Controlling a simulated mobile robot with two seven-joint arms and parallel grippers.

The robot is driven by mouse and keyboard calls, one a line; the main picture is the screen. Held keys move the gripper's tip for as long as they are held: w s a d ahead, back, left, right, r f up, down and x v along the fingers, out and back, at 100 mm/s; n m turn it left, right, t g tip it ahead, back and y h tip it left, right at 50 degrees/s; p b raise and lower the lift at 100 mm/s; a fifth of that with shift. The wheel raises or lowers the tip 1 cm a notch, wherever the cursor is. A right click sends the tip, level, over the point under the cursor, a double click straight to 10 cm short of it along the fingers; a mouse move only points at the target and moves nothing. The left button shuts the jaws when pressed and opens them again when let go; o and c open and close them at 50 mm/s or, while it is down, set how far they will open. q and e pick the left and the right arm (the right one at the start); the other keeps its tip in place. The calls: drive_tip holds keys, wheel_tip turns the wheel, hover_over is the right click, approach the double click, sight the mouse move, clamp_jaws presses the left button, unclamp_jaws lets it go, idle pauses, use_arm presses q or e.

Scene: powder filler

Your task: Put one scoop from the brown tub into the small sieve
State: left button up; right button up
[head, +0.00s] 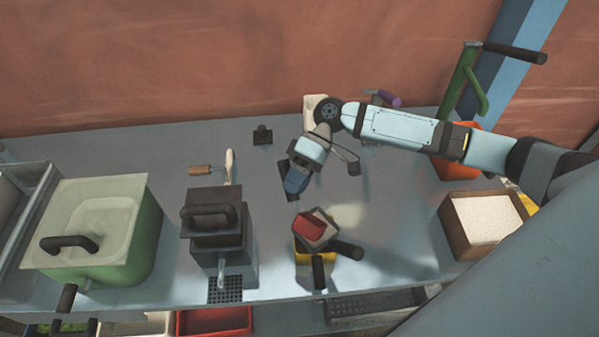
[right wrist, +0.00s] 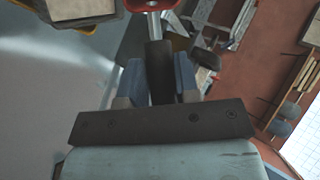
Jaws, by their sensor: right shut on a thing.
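My right gripper (head: 292,192) is shut on the dark handle (right wrist: 157,70) of a red scoop (head: 308,227). The scoop's red end also shows at the top edge of the right wrist view (right wrist: 151,4). In the head view the scoop overlaps a small grey sieve (head: 329,219) above a yellow container (head: 301,257). I cannot tell whether they touch or whether the scoop holds powder. A pale surface shows within the sieve's grey rim in the wrist view (right wrist: 82,8). The brown tub (head: 458,238) stands at the right, filled with white powder. My left gripper is out of view.
A green tub with a pale lid (head: 150,235) and a dark grey box (head: 232,250) stand on the left. A brush (head: 229,165) lies behind the box. An orange container (head: 455,168) stands at the back right. The table between sieve and brown tub is mostly clear.

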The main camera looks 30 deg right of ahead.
sight(287, 195)
drive_tip(key=shift+s+a+r+t+h, duration=0.1)
drive_tip(key=shift+a+r+t+h, duration=0.35)
drive_tip(key=shift+h, duration=0.35)
drive_tip(key=shift+s+a+r+t+h, duration=0.1)
drive_tip(key=shift+a+t+h, duration=0.15)
drive_tip(key=shift+h, duration=0.45)
drive_tip(key=h+p, duration=0.1)
drive_tip(key=p, duration=0.1)
drive_tip(key=r+p, duration=0.1)
drive_tip(key=shift+s+a+h+p, duration=0.1)
drive_tip(key=shift+a+h+p, duration=0.25)
drive_tip(key=shift+h, duration=0.05)
drive_tip(key=shift+s+a+f+t+h, duration=0.1)
drive_tip(key=shift+a+f+t+h, duration=0.1)
drive_tip(key=shift+f+t+h, duration=0.15)
drive_tip(key=shift+s+a+f+t+h, duration=0.1)
drive_tip(key=shift+a+t+h, duration=0.2)
drive_tip(key=shift+h, duration=0.35)
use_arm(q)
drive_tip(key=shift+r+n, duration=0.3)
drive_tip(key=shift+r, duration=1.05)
use_arm(e)
drive_tip(key=shift+s+a+t+h, duration=0.15)
drive_tip(key=shift+t+h, duration=0.2)
drive_tip(key=shift+h, duration=0.45)
